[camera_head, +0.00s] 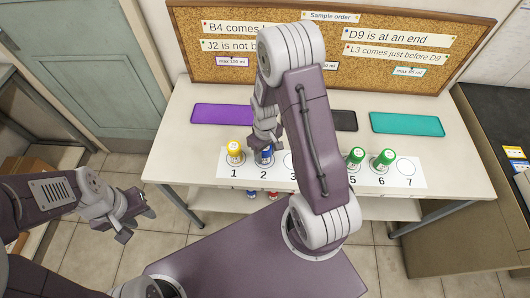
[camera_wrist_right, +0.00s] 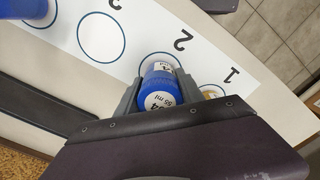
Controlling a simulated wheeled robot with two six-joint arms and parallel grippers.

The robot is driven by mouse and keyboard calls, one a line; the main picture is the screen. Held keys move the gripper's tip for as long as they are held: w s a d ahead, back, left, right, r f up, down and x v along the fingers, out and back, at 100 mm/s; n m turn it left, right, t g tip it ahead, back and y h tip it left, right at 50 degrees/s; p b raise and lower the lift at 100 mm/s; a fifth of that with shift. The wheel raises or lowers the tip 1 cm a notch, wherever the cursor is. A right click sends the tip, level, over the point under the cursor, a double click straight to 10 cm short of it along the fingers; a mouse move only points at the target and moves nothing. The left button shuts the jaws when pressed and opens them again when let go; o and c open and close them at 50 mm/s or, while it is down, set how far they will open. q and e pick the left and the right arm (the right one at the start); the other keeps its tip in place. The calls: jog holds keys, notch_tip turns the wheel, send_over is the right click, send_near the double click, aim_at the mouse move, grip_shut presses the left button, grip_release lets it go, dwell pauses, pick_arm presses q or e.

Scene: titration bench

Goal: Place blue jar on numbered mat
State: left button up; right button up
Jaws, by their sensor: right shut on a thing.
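The blue jar (camera_head: 264,158) is at the circle marked 2 on the white numbered mat (camera_head: 408,181). My right gripper (camera_head: 265,143) reaches down over it from above. In the right wrist view the blue jar (camera_wrist_right: 160,88), with a white label, sits between the two fingers, which are shut on it. It covers part of circle 2; I cannot tell whether its base touches the mat. The mat (camera_wrist_right: 55,40) also shows in the wrist view. My left gripper (camera_head: 132,214) is open and empty, away from the table at the left.
A yellow-capped jar (camera_head: 235,153) stands at 1, close beside the grip. Green-capped jars stand at 5 (camera_head: 355,158) and 6 (camera_head: 384,160). Another blue thing (camera_wrist_right: 22,8) is beyond bare circle 3. Circle 7 is bare. Purple (camera_head: 222,114) and teal (camera_head: 407,123) mats lie behind.

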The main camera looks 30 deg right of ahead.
jog(key=shift+f, duration=0.15)
jog(key=o, duration=1.4)
notch_tip(320, 180, up, 12)
jog(key=shift+r+p, duration=0.2)
jog(key=shift+p, duration=0.35)
jog(key=s+a+m+t, duration=0.1)
jog(key=s+a+m, duration=0.2)
jog(key=s, duration=0.5)
jog(key=shift+s+a+r, duration=0.15)
jog(key=shift+a+r, duration=0.3)
jog(key=shift+a, duration=0.45)
